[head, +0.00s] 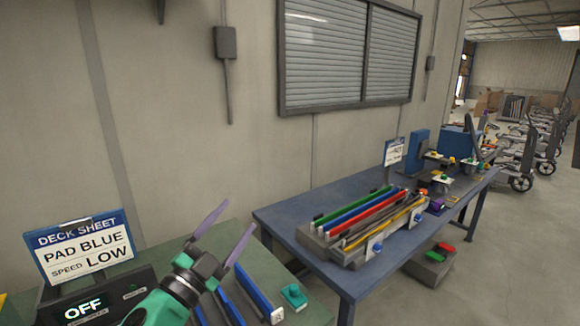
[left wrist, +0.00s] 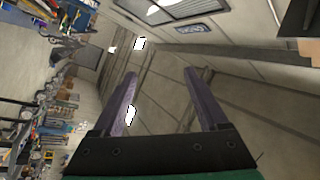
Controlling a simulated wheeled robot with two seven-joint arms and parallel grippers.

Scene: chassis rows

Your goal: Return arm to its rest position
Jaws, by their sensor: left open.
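My left gripper (head: 226,234) comes in from the lower left in the head view, with a green and black wrist and two purple fingers. It is open and empty, raised above the green bench top (head: 262,262). The left wrist view also shows the left gripper (left wrist: 160,80), with its fingers spread and nothing between them. That view looks toward the walls and ceiling, turned on its side. My right gripper is not seen.
Blue bars (head: 255,292) and a small green part (head: 294,294) lie below the gripper. A deck sheet sign (head: 84,250) and a display reading OFF (head: 84,308) stand left. A blue table (head: 290,212) with a rack of coloured bars (head: 340,256) stands right.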

